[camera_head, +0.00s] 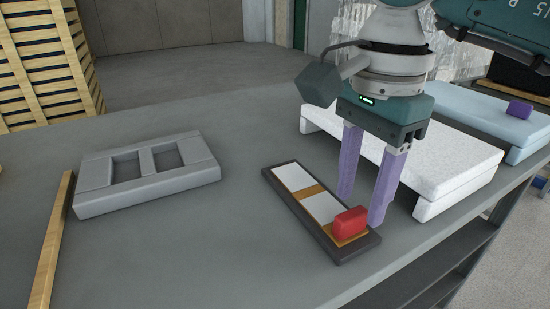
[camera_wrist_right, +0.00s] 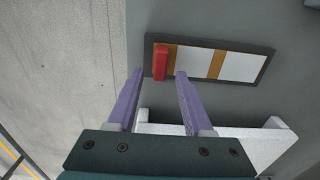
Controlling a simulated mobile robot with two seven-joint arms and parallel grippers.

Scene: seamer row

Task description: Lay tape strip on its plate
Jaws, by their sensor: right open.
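A dark-framed plate (camera_head: 334,249) with white panels and tan bands lies flat on the grey table. A small red block (camera_head: 350,222) sits on the tan band at its near right end. I cannot tell which piece is the tape strip; the tan bands lie flat between and beside the white panels. My right gripper (camera_head: 361,211) is open, its purple fingers pointing down close to the red block. In the right wrist view the red block (camera_wrist_right: 160,62) lies in line with the gap between the open fingertips (camera_wrist_right: 159,73), with nothing visibly gripped. My left gripper is out of view.
A grey fixture (camera_head: 97,203) with two recesses stands left on the table (camera_head: 215,245). A wooden strip (camera_head: 48,245) lies at far left. A white slab (camera_head: 460,170) stands behind my right gripper, and a pale blue slab (camera_head: 480,117) with a purple block (camera_head: 520,109) beyond.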

